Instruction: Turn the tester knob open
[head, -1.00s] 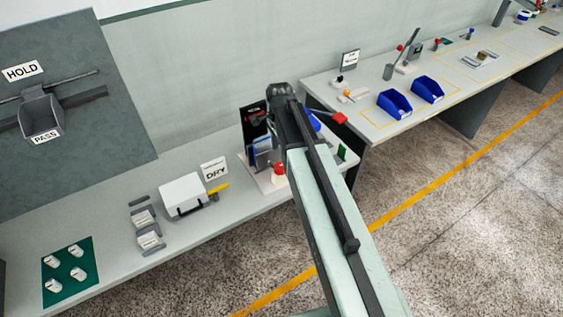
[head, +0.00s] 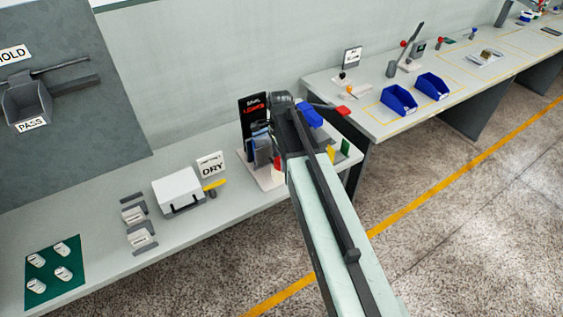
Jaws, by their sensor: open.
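The tester station stands at the right end of the near bench, with a black panel (head: 252,116) with red lettering and a pale base (head: 262,178). Blue and grey parts stand in front of the panel. My arm covers much of the station, and I cannot make out the knob. A grey bar with a red end (head: 343,111) sticks out to the right of my wrist. My gripper (head: 283,101) is at the far end of my arm, over the station. It is open, but its fingertips are hard to make out, and I cannot tell whether it touches anything.
On the near bench (head: 105,225) are a white box (head: 178,190), a DRY sign (head: 211,165), grey holders (head: 138,222) and a green mat (head: 45,285) with several white cups. A second bench with blue bins (head: 399,99) stands right, beyond a floor gap.

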